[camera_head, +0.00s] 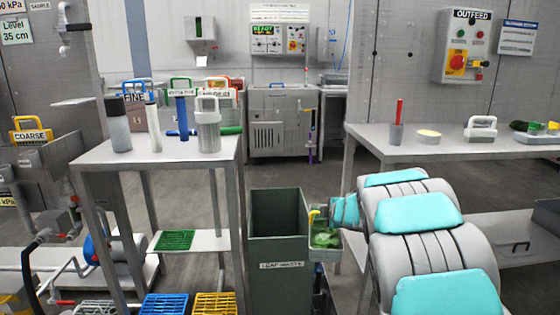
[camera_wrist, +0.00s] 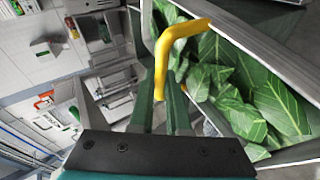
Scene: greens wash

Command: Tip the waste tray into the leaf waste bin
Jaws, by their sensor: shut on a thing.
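The waste tray (camera_head: 327,256) is a small metal tray holding green leaves (camera_head: 325,239), and it hangs beside the right side of the leaf waste bin (camera_head: 277,281). The bin is tall, dark green, open at the top and labelled. My gripper (camera_wrist: 163,80) is shut on the tray's yellow handle (camera_wrist: 172,44). In the wrist view, the tray's metal rim (camera_wrist: 270,43) runs diagonally and large leaves (camera_wrist: 238,92) lie inside. The tray looks roughly level in the head view. My arm hides part of its right side.
A steel table (camera_head: 160,158) with bottles and a jar stands left of the bin. A steel bench (camera_head: 376,147) with tools stands at right behind my arm. Blue and yellow crates (camera_head: 214,304) lie on the floor left of the bin. The floor behind the bin is clear.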

